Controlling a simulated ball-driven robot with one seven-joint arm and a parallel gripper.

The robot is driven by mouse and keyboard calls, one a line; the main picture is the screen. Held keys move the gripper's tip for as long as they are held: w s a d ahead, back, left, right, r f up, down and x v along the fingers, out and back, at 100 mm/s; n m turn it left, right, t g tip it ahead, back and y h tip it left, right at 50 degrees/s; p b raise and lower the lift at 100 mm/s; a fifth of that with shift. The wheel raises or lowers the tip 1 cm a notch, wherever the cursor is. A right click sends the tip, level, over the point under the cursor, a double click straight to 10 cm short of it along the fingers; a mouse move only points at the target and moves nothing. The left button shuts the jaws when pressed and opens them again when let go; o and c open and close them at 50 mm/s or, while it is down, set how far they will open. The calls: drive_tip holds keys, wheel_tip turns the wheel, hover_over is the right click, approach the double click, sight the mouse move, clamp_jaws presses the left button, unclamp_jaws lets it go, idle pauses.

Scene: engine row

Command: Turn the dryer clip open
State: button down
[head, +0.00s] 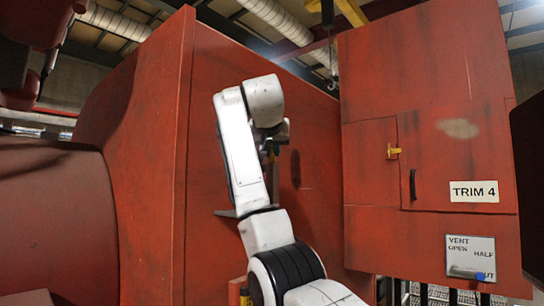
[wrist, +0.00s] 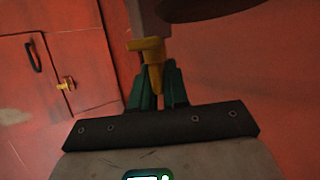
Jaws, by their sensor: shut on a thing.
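A yellow clip (wrist: 147,46) with a tapered lower end sits at the end of a grey part in the wrist view; I take it to be the dryer clip. My gripper (wrist: 157,84) has green fingers, one on each side of the clip's lower end, and is shut on it. The clip's turned position is hard to tell. In the head view my gripper (head: 270,151) is small and dark beside the red wall, partly hidden by my white arm, and the clip is hard to make out there.
A red cabinet marked TRIM 4 (head: 474,191) stands at the right with a small door, a dark handle (head: 412,184) and another yellow latch (head: 393,151). Below is a vent plate (head: 470,259) with a blue knob. A large red wall (head: 320,170) rises behind my arm.

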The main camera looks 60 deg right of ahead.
drive_tip(key=n+t+y, duration=0.1)
drive_tip(key=n+t, duration=0.1)
drive_tip(key=t, duration=0.1)
drive_tip(key=shift+r+n+y, duration=0.1)
drive_tip(key=shift+n+y, duration=0.2)
drive_tip(key=shift+n, duration=0.1)
drive_tip(key=n+t+y, duration=0.3)
drive_tip(key=shift+r+n+p, duration=0.1)
drive_tip(key=shift+n+p, duration=0.2)
drive_tip(key=shift+p, duration=0.1)
drive_tip(key=shift+n+t+y+p, duration=1.1)
drive_tip(key=shift+n+y, duration=1.1)
drive_tip(key=shift+y, duration=0.2)
drive_tip(key=c, duration=1.2)
unclamp_jaws()
